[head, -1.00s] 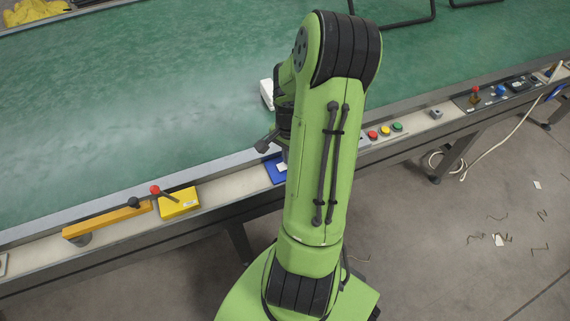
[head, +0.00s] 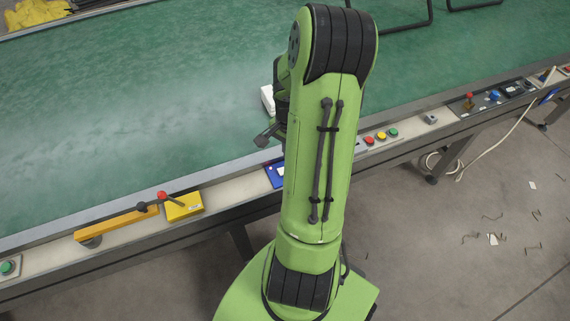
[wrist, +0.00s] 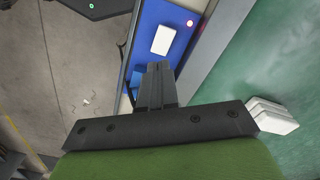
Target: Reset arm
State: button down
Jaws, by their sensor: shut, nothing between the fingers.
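My gripper (wrist: 157,85) shows in the wrist view as two dark grey fingers pressed together, with nothing between them. It is over the blue box (wrist: 149,60) with a white label and a glowing red light, at the bench edge; I cannot tell how far above. In the head view my green arm rises through the middle, bent at the elbow, and hides most of the gripper and wrist. The blue box (head: 272,173) shows partly there, left of the arm.
A green conveyor belt (head: 120,110) lies beyond the rail. On the rail are an orange bar (head: 115,222), a yellow box (head: 184,207) and coloured buttons (head: 381,135). A white object (head: 267,99) is on the belt side.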

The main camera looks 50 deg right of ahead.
jog(key=shift+r+p, duration=0.4)
jog(key=shift+r, duration=0.35)
jog(key=w+a+r+n+t+h+p, duration=0.3)
jog(key=a+r+n, duration=0.6)
jog(key=a+r, duration=0.7)
jog(key=s+a+r+n+t+y+p, duration=0.2)
jog(key=s+a+r+n+y+p, duration=0.1)
jog(key=s+a+r+n, duration=0.5)
notch_tip(320, 180, up, 3)
jog(key=a+n+p, duration=0.1)
jog(key=a, duration=0.1)
jog(key=shift+s+a+t, duration=0.15)
jog(key=shift+a+t, duration=0.15)
